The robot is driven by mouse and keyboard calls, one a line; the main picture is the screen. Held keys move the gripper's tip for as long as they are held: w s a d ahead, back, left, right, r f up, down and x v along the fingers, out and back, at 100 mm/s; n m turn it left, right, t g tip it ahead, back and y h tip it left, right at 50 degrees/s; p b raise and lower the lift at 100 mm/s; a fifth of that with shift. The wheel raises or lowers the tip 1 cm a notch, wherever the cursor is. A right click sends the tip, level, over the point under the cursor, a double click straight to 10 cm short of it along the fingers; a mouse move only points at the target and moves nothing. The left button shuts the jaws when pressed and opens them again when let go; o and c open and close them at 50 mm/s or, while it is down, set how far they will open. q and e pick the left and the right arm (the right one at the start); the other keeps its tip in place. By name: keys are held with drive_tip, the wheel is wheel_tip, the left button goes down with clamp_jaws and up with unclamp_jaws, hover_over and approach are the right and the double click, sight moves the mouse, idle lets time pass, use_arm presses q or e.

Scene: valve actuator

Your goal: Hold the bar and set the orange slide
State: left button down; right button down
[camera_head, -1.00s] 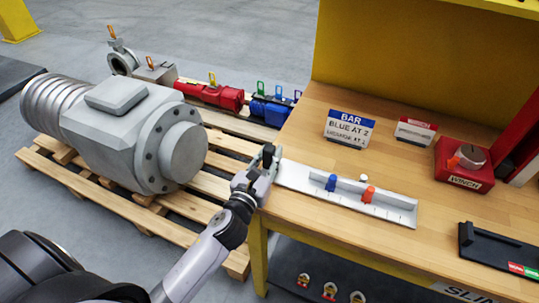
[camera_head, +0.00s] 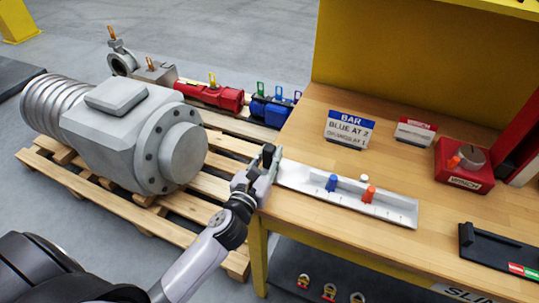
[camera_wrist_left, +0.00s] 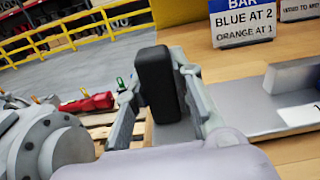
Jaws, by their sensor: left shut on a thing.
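The pale bar (camera_head: 301,179) lies on the wooden bench, with its left end at the bench's left edge. The orange slide (camera_head: 368,194) stands on its right half; the blue slide (camera_head: 331,183) is left of it. A small white knob (camera_head: 364,178) sits just behind the orange slide. My left gripper (camera_head: 267,164) is shut at the bar's left end. In the left wrist view its fingers (camera_wrist_left: 156,88) close around a black upright block, the bar's end grip. The bar's surface also shows there (camera_wrist_left: 242,108). My right gripper is out of view.
A sign (camera_head: 350,130) reading BAR, blue at 2, orange at 1, stands behind the bar. A red winch box (camera_head: 465,166) and a black tray (camera_head: 500,255) are at right. A large grey valve actuator (camera_head: 135,135) lies on a pallet at left.

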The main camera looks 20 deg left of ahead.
use_arm(q)
drive_tip(key=shift+r, duration=0.15)
drive_tip(key=c, duration=1.3)
unclamp_jaws()
drive_tip(key=s, duration=1.2)
drive_tip(key=shift+d, duration=0.1)
